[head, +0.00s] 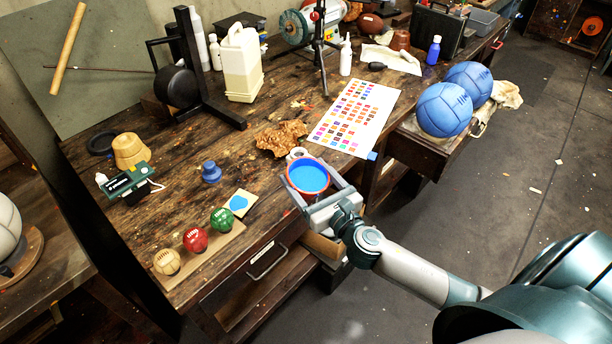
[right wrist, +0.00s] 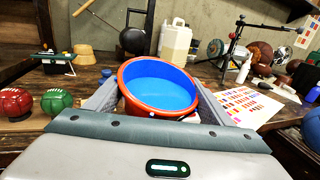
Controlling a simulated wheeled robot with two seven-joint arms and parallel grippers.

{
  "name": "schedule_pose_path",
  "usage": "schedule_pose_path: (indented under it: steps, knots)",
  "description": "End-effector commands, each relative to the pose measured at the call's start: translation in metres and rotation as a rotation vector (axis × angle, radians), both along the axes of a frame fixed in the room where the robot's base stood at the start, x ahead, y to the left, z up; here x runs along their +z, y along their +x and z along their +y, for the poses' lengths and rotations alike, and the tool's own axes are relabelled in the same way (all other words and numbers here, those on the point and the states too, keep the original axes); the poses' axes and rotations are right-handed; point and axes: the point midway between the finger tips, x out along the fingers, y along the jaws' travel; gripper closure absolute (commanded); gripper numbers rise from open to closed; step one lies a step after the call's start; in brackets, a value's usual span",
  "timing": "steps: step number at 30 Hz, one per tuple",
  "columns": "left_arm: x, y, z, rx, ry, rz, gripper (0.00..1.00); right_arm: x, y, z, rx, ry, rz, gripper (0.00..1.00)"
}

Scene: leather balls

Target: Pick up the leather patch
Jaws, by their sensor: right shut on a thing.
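A small tan square patch with a blue blob of paint (head: 239,203) lies flat near the table's front edge; it looks like the leather patch. A crumpled brown leather-like piece (head: 281,138) lies farther back. My right gripper (head: 307,174) is shut around a red-orange tub (head: 290,181) of blue paint, right of the patch. The right wrist view shows the tub (right wrist: 148,108) upright between the two fingers. I cannot tell whether its base touches the table. The patch does not show clearly in the right wrist view. My left gripper is out of view.
Beige, red and green balls (head: 195,240) sit on a board left of the patch. A blue stamp-like knob (head: 211,172) stands behind it. A colour chart (head: 356,117) lies to the right. Two blue balls (head: 444,109) rest at the right. A black stand (head: 205,107) rises at the back.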

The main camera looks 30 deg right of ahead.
Motion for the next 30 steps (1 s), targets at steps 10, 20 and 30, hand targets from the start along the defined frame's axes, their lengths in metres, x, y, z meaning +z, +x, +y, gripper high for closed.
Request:
schedule_pose_path:
  steps: [10, 20, 30]
  knots:
    - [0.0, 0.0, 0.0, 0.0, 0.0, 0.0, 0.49, 0.001, 0.0, 0.0, 0.0, 0.0, -0.002, 0.56]
    - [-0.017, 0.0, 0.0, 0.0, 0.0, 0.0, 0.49, -0.006, -0.019, 0.02, -0.001, 0.0, -0.008, 0.56]
    - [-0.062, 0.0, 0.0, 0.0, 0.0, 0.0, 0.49, -0.008, -0.089, 0.068, -0.029, -0.001, -0.014, 0.56]
